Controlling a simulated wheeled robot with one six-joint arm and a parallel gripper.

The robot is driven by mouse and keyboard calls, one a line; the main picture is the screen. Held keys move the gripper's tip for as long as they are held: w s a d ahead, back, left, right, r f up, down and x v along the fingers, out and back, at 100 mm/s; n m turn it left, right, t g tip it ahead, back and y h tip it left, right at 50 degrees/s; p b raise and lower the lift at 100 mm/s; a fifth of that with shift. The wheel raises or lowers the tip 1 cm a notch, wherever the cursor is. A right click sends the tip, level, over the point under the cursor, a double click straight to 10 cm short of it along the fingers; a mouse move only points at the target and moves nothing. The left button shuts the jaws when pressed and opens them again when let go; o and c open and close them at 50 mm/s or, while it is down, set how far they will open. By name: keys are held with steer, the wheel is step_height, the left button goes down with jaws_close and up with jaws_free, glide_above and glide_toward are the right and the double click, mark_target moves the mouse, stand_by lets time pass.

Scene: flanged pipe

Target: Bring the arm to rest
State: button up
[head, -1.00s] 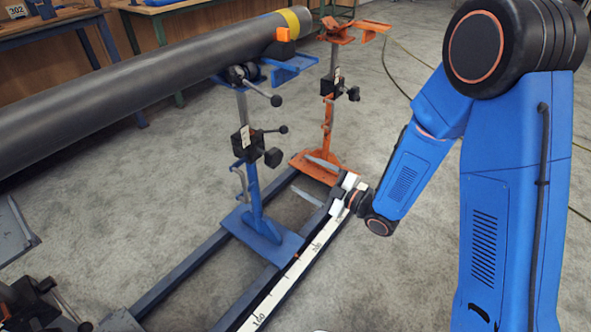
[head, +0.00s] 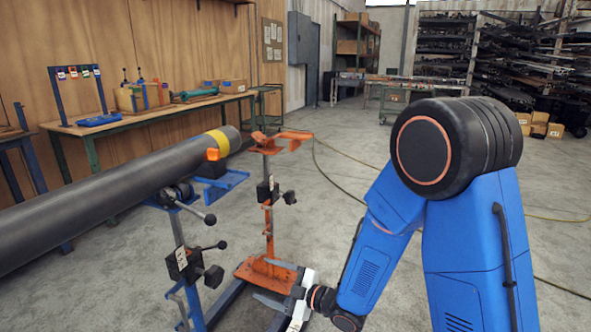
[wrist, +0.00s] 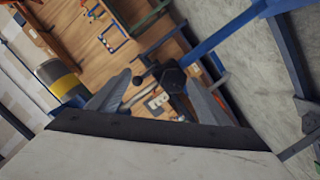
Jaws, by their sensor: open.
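My arm is bent, with its blue links on the right side of the head view. My gripper (head: 260,279) hangs low beside the orange stand (head: 266,225), its two grey fingers spread apart and pointing left. The dark grey pipe (head: 110,188) with a yellow band lies on the blue stand (head: 190,280), up and left of my gripper. Its banded end also shows in the wrist view (wrist: 62,82).
A workbench (head: 150,115) with tools stands along the wood wall. A yellow hose (head: 340,180) lies on the floor behind the arm. Stock racks (head: 445,50) and boxes (head: 540,125) stand far back. The grey floor in the middle is mostly clear.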

steer(key=w+d+r+m+t+h, duration=0.1)
steer(key=w+d+r+m+h, duration=0.2)
steer(key=d, duration=0.5)
steer(key=w+d+r+m+t+h, duration=0.2)
steer(key=d+r+m+h, duration=0.15)
steer(key=d, duration=0.35)
steer(key=s+d+r+m+g+h, duration=0.1)
steer(key=s+d+r+m+h, duration=0.15)
steer(key=d, duration=0.35)
steer(key=s+d+r+m+h, duration=0.1)
steer(key=s+d+m+h, duration=0.2)
steer(key=d, duration=0.3)
steer(key=s+d+r+m+g, duration=0.1)
steer(key=s+d+m+g, duration=0.1)
steer(key=s, duration=0.7)
steer(key=s+d+r+m+g+h, duration=0.1)
steer(key=s+d+m, duration=0.3)
steer(key=s, duration=0.4)
steer(key=s+d+r+m+g+h, duration=0.1)
steer(key=s+d+m+g, duration=0.1)
steer(key=s, duration=0.7)
steer(key=d+m, duration=0.1)
steer(key=d, duration=0.1)
steer(key=shift+s+d+r+g, duration=0.25)
steer(key=shift+s+d+g, duration=0.05)
steer(key=shift+s+d, duration=0.1)
steer(key=shift+w, duration=0.1)
steer(key=shift+c, duration=0.2)
